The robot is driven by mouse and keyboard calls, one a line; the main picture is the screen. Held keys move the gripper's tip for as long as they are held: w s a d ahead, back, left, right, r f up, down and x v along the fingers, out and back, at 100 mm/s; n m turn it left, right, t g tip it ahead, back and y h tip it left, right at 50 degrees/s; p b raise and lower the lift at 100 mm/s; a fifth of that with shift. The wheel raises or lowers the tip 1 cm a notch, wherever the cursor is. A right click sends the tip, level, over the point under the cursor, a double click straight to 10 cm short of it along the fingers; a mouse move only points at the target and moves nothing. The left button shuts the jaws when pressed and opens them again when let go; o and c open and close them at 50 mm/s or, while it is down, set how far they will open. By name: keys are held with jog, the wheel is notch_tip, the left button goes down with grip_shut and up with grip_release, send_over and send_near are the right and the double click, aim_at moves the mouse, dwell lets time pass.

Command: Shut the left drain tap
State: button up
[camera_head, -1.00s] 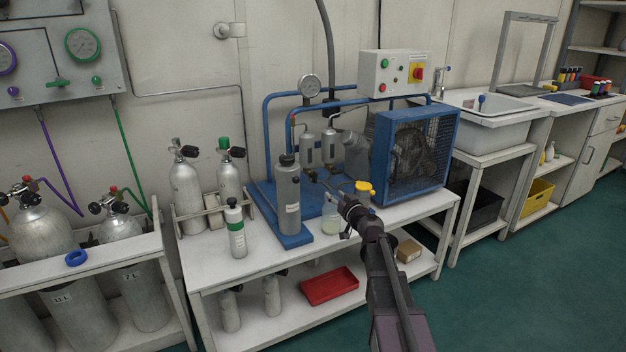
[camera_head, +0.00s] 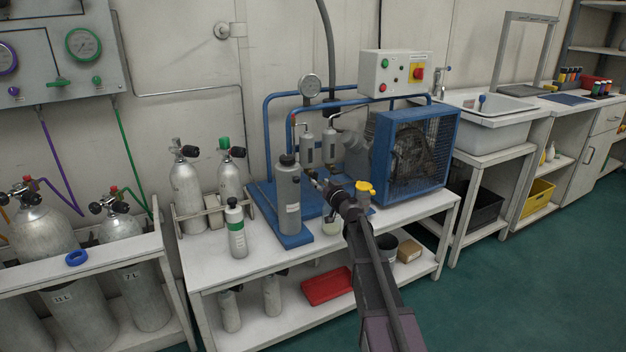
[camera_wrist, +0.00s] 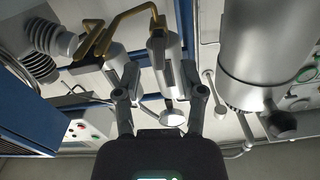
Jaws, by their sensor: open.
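Two small grey cylinders hang side by side on the compressor: the left one (camera_head: 308,151) and the right one (camera_head: 329,145). The wrist view is upside down, so the left cylinder (camera_wrist: 166,62) appears there on the right and the other one (camera_wrist: 116,62) on the left. The left drain tap (camera_wrist: 131,19) is a bent brass piece at the left cylinder's drain end. A second brass piece (camera_wrist: 86,47) is close beside it. My gripper (camera_wrist: 162,82) is open, its fingers on either side of the left cylinder; contact is unclear.
A tall grey cylinder (camera_head: 286,195) stands just left of my gripper and fills the upper right of the wrist view. The caged fan (camera_head: 412,150) is to the right. A yellow-capped container (camera_head: 365,188) is close to my arm. A white-and-green bottle (camera_head: 236,228) stands front left.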

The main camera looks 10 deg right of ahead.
aim_at(316, 179)
jog(key=shift+x, duration=2.2)
